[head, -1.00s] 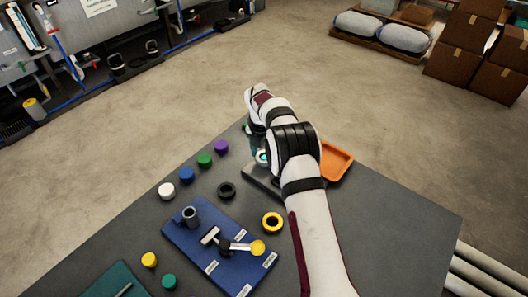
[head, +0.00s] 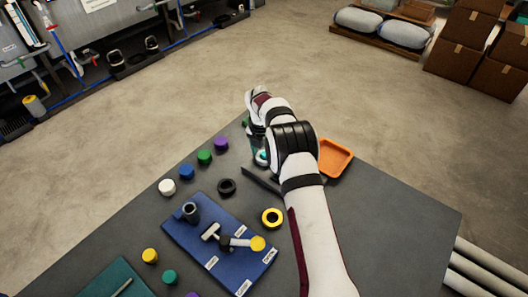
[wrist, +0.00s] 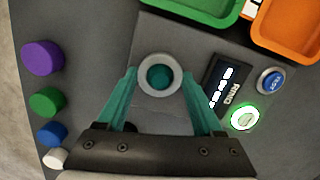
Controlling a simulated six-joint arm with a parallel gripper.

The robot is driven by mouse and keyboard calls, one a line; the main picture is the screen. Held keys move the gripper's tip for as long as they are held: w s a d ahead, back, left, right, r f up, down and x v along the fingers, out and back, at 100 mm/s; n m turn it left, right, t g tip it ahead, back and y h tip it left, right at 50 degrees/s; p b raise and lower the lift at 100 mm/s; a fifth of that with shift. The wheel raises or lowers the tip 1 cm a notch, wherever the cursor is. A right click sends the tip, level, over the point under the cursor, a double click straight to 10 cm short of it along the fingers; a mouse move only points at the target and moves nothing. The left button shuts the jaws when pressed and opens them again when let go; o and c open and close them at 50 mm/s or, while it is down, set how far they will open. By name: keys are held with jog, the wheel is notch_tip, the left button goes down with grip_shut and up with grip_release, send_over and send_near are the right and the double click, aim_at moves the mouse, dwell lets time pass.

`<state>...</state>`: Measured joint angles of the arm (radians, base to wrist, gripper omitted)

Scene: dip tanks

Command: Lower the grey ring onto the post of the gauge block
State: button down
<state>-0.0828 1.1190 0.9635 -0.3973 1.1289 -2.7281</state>
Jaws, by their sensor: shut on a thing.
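The grey ring (wrist: 144,88) is between the teal fingertips of my gripper (wrist: 159,82) in the wrist view, and the gripper is shut on it. The teal top of the post (wrist: 159,77) shows through the ring's hole, roughly centred. I cannot tell whether the ring is above the post or around it. The dark grey gauge block (wrist: 195,45) lies beneath, with a display, a blue button (wrist: 271,81) and a green-lit round lamp (wrist: 244,117). In the head view my arm hides the ring and most of the block.
An orange tray (head: 335,158) and a green tray (wrist: 200,8) stand beside the block. Purple (wrist: 42,58), green, blue and white caps stand in a row to the left. Black and yellow rings lie nearby.

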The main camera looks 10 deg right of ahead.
dwell(0.3)
grip_release()
jog(key=shift+r, duration=4)
